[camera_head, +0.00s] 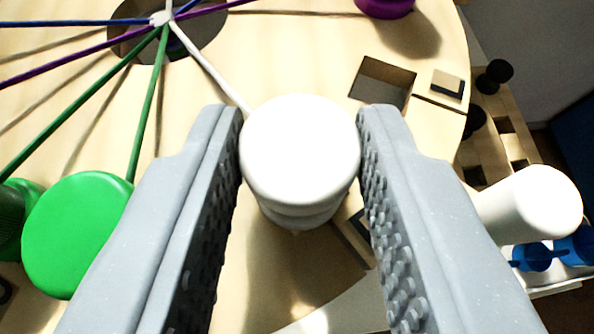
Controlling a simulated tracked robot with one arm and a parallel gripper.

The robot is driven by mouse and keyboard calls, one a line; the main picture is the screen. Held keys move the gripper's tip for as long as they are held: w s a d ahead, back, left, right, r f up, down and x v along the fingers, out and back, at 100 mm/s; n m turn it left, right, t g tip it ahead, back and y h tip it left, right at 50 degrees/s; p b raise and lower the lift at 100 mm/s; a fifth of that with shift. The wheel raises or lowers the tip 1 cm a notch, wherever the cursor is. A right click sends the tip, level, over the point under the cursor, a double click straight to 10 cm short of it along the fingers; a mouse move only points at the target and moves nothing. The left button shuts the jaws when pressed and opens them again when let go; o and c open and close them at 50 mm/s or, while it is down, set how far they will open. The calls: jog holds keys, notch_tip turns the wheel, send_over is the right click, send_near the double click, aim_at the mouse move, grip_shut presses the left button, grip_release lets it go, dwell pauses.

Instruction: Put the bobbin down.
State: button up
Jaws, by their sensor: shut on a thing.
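A white bobbin (299,152) with a round top is between the two grey, studded fingers of my gripper (300,140). The fingers are shut on it, one touching each side. A white thread runs from the bobbin up to the hub (162,18) at the upper left. Below the bobbin is a round, pale wooden board (290,50). The bobbin's lower end is partly hidden under its top, so I cannot tell whether it touches the board.
A green bobbin (75,235) stands at the left, and a purple one (385,5) at the top. Another white bobbin (540,203) is at the right, beside my right finger. Blue, purple and green threads fan from the hub. A square hole (382,82) lies upper right of the held bobbin.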

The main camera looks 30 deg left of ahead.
jog(key=o, duration=0.7)
jog(key=shift+r, duration=0.1)
jog(key=v, duration=1.2)
jog(key=shift+b, duration=0.4)
jog(key=shift+d, duration=0.1)
